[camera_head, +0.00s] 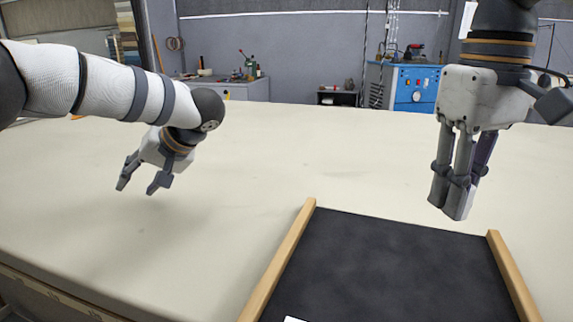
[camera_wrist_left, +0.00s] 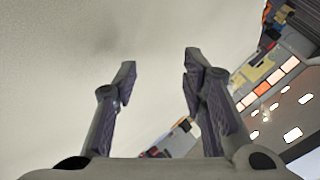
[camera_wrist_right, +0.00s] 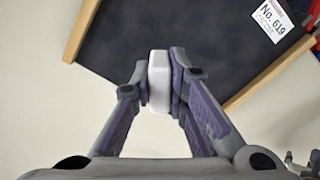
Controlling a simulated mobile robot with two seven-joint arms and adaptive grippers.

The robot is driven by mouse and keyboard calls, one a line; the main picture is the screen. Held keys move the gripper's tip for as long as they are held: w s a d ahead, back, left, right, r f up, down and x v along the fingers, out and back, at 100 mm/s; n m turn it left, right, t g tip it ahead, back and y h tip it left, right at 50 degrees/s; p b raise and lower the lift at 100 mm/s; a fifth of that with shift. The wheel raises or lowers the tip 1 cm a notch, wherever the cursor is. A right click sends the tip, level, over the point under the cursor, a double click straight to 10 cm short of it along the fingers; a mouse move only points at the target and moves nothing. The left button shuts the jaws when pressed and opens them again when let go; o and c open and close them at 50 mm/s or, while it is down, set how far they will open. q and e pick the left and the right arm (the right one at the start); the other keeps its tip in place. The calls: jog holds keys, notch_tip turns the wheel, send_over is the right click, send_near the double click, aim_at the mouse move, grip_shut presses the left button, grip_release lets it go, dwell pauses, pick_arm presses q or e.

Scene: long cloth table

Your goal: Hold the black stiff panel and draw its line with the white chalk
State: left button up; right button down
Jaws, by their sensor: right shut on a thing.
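The black panel (camera_head: 395,270) with light wooden strips along its sides lies on the table in front of me. It also shows in the right wrist view (camera_wrist_right: 215,40). My right gripper (camera_head: 452,200) is raised beyond the panel's far right part. In the right wrist view, the fingers are shut on the white chalk (camera_wrist_right: 159,80), a short pale block. The head view hides the chalk behind the fingers. My left gripper (camera_head: 140,183) is open and empty above the cloth, left of the panel and apart from it. No drawn line is visible on the panel.
The long cream cloth table (camera_head: 330,150) is bare around the panel, with free room at the left and behind. A blue machine (camera_head: 405,85) stands beyond the table.

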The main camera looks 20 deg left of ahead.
aim_at(286, 245)
pick_arm(q)
jog(key=d+r+m+h, duration=0.1)
jog(key=d+h, duration=0.1)
jog(key=d, duration=0.4)
jog(key=d+r+m+h, duration=0.1)
jog(key=d+h, duration=0.1)
jog(key=d, duration=0.5)
jog(key=s+d+r+m+h, duration=0.1)
jog(key=d+r+m, duration=0.1)
jog(key=d, duration=0.5)
jog(key=shift+s+t+h, duration=0.1)
jog(key=shift+t+h, duration=0.2)
jog(key=shift+h, duration=0.1)
jog(key=s+d+r+m+h, duration=0.2)
jog(key=s+d+r, duration=0.1)
jog(key=d, duration=0.3)
jog(key=s+d+r+m+h, duration=0.2)
jog(key=d, duration=0.3)
jog(key=shift+g, duration=0.4)
notch_tip(286, 245, down, 11)
jog(key=shift+s+d+f, duration=0.15)
jog(key=shift+f, duration=0.05)
grip_shut()
